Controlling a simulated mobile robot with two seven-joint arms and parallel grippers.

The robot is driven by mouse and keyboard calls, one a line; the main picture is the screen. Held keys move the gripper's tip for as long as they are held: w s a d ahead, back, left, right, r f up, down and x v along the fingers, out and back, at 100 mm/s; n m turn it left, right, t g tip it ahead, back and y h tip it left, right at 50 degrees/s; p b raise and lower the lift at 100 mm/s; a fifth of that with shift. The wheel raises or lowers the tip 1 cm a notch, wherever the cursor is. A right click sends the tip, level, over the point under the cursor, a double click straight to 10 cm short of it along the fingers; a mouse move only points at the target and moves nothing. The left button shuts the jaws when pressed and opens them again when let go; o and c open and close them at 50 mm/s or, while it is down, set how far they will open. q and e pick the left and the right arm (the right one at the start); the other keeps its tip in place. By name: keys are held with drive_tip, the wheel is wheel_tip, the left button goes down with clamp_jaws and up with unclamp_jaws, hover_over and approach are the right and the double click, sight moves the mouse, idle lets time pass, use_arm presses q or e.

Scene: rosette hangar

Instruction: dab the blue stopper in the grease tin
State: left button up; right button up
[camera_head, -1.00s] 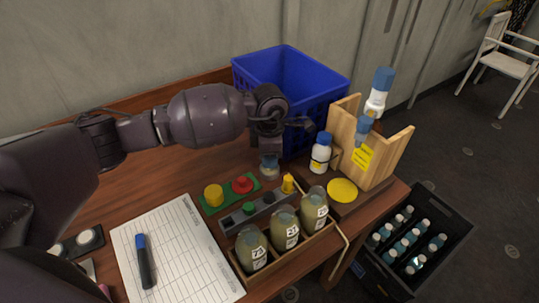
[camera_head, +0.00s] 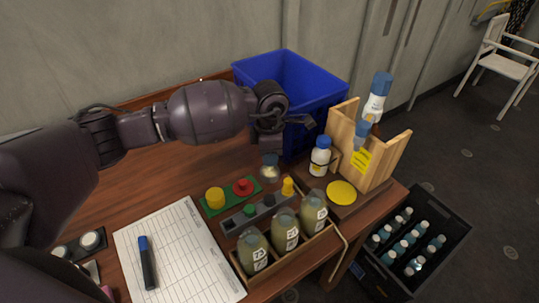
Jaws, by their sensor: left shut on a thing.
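My left gripper (camera_head: 271,148) reaches down beside the blue crate and is shut, with its fingertips partly hidden by the hand. A small bluish piece, which I take for the blue stopper (camera_head: 270,158), shows below it. Right beneath is a small round vessel with pale contents, apparently the grease tin (camera_head: 271,173). The stopper overlaps the tin's rim in the picture; I cannot tell whether they touch. A grey rack (camera_head: 233,225) holds a green stopper (camera_head: 249,210) and a yellow stopper (camera_head: 288,187), with a dark gap between them. My right gripper is not in view.
Three bottles (camera_head: 285,231) stand in a wooden tray in front. A green plate with yellow and red knobs (camera_head: 242,186) lies left of the tin. A white bottle (camera_head: 320,158), a yellow disc (camera_head: 341,192) and a wooden stand (camera_head: 395,160) are right. The blue crate (camera_head: 325,104) stands behind.

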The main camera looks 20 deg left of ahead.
use_arm(q)
drive_tip(key=shift+r+p, duration=0.5)
drive_tip(key=shift+r, duration=1.1)
drive_tip(key=shift+r+p, duration=0.55)
drive_tip(key=shift+r, duration=0.55)
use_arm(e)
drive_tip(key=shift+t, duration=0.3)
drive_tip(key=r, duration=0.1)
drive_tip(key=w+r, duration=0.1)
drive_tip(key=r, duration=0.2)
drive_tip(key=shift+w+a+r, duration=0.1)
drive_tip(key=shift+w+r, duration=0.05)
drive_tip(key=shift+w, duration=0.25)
